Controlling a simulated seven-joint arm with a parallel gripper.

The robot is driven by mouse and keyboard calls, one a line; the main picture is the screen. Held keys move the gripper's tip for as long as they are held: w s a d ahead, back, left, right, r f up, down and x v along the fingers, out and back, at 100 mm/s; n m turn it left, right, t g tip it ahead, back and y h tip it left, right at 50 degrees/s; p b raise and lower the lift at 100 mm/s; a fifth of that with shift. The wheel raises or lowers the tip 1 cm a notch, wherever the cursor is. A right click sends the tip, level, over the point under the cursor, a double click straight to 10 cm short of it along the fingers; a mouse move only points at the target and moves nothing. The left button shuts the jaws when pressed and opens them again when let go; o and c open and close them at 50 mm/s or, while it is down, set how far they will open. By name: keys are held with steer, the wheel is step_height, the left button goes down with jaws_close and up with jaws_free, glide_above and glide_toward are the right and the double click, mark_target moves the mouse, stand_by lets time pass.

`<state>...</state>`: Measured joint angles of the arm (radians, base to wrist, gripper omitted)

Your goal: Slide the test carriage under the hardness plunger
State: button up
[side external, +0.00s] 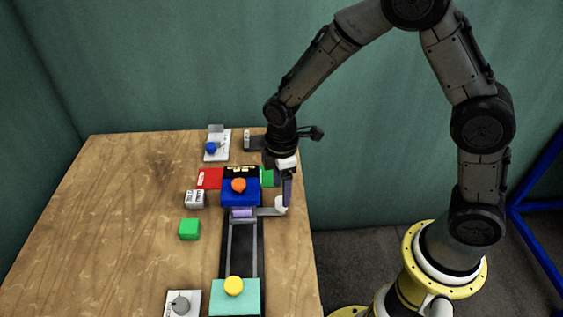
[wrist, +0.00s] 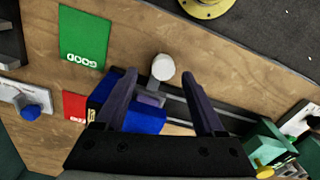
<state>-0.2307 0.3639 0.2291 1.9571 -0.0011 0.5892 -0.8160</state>
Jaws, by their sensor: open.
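The test carriage shows as a small lavender block (side external: 243,212) on the dark rail track, right at the near edge of the blue press (side external: 240,193) with an orange knob. A grey arm runs from it to a white round handle (side external: 281,206) at the table's right side. It also shows in the wrist view (wrist: 163,68). My gripper (side external: 287,194) points down at this handle. In the wrist view its two fingers (wrist: 160,76) are apart, with the handle between their tips; contact cannot be told. A teal press (side external: 235,298) with a yellow knob stands at the near rail end. Which one is the hardness plunger is not readable.
A red plate (side external: 209,178) and a green plate (wrist: 83,37) flank the blue press. A green block (side external: 190,229), a white labelled block (side external: 195,199) and a blue-knobbed device (side external: 217,146) stand left of the track. The table's left side is clear.

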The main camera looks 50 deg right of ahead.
step_height(320, 180, up, 11)
stand_by(0.3)
steer(key=shift+d, duration=0.1)
steer(key=s+d+r+m+t, duration=0.1)
steer(key=s+d+r+t, duration=0.1)
steer(key=s+d+r, duration=0.3)
steer(key=s+d+r+m+t, duration=0.1)
steer(key=s+r+m+t, duration=0.1)
steer(key=r, duration=0.5)
steer(key=s+d+f+m+t, duration=0.1)
steer(key=s+d+f+m, duration=0.1)
steer(key=s+m, duration=0.7)
steer(key=s, duration=0.4)
steer(key=shift+s+d+f+t, duration=0.15)
steer(key=shift+s+d+t, duration=0.1)
steer(key=shift+t, duration=0.05)
